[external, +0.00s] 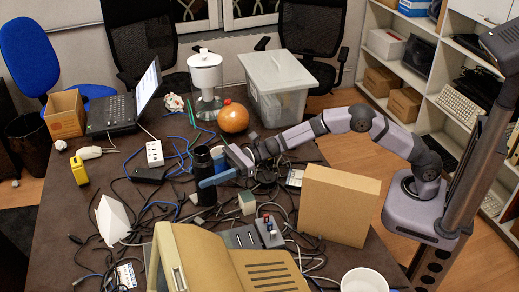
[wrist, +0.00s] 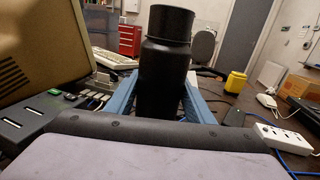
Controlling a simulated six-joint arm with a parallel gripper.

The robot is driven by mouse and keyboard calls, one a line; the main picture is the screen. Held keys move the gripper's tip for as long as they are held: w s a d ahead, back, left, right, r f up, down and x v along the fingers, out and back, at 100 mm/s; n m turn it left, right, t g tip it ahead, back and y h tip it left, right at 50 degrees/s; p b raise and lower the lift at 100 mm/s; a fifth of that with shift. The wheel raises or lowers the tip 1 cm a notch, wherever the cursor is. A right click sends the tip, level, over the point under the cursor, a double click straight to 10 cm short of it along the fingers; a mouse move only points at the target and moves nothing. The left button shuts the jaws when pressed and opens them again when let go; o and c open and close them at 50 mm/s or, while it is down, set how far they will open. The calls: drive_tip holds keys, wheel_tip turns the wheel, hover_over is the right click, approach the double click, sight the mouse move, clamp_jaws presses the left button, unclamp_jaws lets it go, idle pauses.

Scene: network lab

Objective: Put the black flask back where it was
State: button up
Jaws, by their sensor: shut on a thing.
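The black flask (external: 203,169) stands upright near the middle of the cluttered table in the external view. In the wrist view the flask (wrist: 165,75) fills the centre, between the two blue fingers. My gripper (external: 210,175) is shut around the flask's body, with a finger on each side of it; it also shows in the wrist view (wrist: 160,98). I cannot tell whether the flask's base touches the table, because cables and the gripper hide it.
Tangled cables cover the table (external: 58,225) around the flask. A cardboard box (external: 338,205) stands to the right, and a beige monitor (external: 225,262) is in front. A power strip (external: 154,153), an orange ball (external: 233,118) and a water filter jug (external: 206,75) are behind.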

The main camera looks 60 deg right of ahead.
drive_tip(key=shift+f, duration=1.55)
drive_tip(key=shift+f, duration=0.25)
drive_tip(key=o, duration=1.5)
drive_tip(key=shift+o, duration=0.2)
drive_tip(key=shift+r, duration=0.15)
drive_tip(key=shift+s+d, duration=0.15)
drive_tip(key=shift+d, duration=0.2)
drive_tip(key=b+v, duration=0.1)
drive_tip(key=v, duration=1)
drive_tip(key=shift+s, duration=0.15)
drive_tip(key=shift+d, duration=0.1)
